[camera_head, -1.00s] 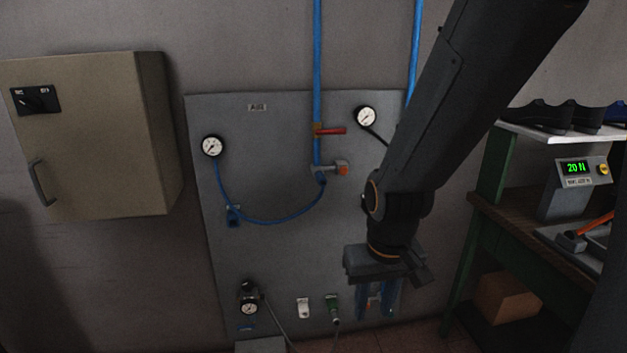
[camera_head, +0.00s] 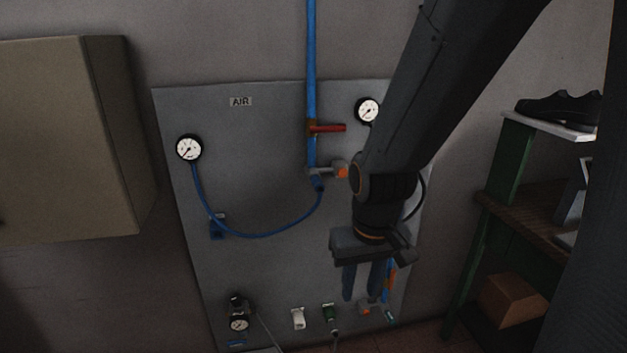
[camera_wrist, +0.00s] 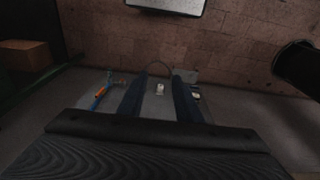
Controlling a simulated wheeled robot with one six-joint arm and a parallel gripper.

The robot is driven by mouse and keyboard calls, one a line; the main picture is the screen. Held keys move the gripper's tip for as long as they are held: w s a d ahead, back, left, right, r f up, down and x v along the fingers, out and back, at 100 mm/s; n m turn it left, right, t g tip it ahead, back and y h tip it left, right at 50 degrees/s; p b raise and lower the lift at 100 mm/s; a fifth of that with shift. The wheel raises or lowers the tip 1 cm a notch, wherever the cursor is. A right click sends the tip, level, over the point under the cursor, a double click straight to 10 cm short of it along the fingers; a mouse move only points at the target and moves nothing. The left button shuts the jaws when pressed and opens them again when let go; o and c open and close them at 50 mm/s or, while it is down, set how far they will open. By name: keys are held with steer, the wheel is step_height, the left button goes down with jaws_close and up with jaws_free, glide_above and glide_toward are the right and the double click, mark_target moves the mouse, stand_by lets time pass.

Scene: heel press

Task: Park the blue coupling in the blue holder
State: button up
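The blue coupling (camera_head: 318,184) is at the right end of the curved blue hose (camera_head: 262,234), at the grey outlet with an orange part (camera_head: 336,172) under the left blue pipe. The blue holder (camera_head: 217,227) is on the panel at lower left, beside the hose; I see no coupling in it. My gripper (camera_head: 362,299) hangs below and right of the coupling, in front of the lower panel. In the wrist view its two fingers (camera_wrist: 160,77) are apart with nothing held between them.
A red valve handle (camera_head: 328,128) is above the outlet. Gauges (camera_head: 189,148) and a white holder (camera_head: 298,319) are on the grey panel (camera_head: 262,130). A beige cabinet (camera_head: 65,140) stands out at left, a green-framed bench (camera_head: 495,205) at right. The central panel is mostly bare.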

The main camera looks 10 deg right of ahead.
steer(key=shift+o, duration=1.4)
steer(key=shift+w+f, duration=0.15)
steer(key=shift+w, duration=0.15)
steer(key=t+b, duration=0.7)
steer(key=t, duration=1)
glide_toward(318, 183)
steer(key=shift+w+d+f, duration=0.1)
steer(key=shift+w+f, duration=0.1)
steer(key=shift+w, duration=0.35)
steer(key=shift+w+d+f, duration=0.1)
steer(key=shift+w+f, duration=0.1)
steer(key=shift+w, duration=0.4)
steer(key=shift+w+d+f, duration=0.1)
steer(key=shift+w+f, duration=0.1)
steer(key=shift+w, duration=0.35)
steer(key=shift+w, duration=0.1)
steer(key=shift+w+b, duration=0.9)
steer(key=shift+w, duration=3.55)
steer(key=shift+c, duration=0.3)
